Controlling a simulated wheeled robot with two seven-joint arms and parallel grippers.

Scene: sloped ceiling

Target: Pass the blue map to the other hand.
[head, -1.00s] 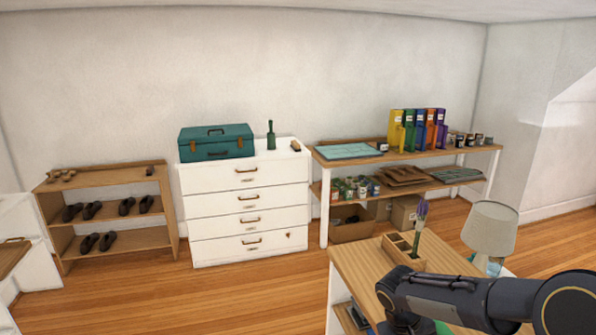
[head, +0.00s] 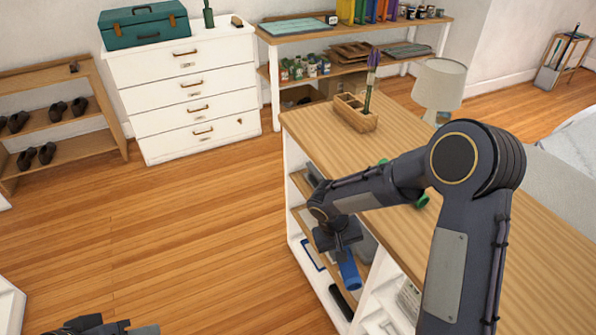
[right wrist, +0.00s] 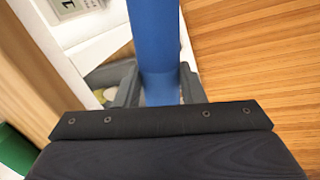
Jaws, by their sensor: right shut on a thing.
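The blue map (head: 349,272) is a rolled blue tube. In the head view it sticks out below my right gripper (head: 343,240), in front of the open side of the wooden-topped shelf unit. In the right wrist view the blue map (right wrist: 153,35) passes between the two fingers of my right gripper (right wrist: 155,88), which is shut on it. Part of the tube is hidden by the gripper. My left gripper (head: 105,327) shows only in part at the bottom left edge of the head view, far from the map. Its fingers are not clear.
The shelf unit's wooden top (head: 330,130) bears a wooden organizer (head: 355,113) and a lamp (head: 438,84). A dark roll (head: 342,301) lies in the lower shelf. A white chest of drawers (head: 185,95) and shoe rack (head: 60,120) stand behind. The floor (head: 170,230) between is clear.

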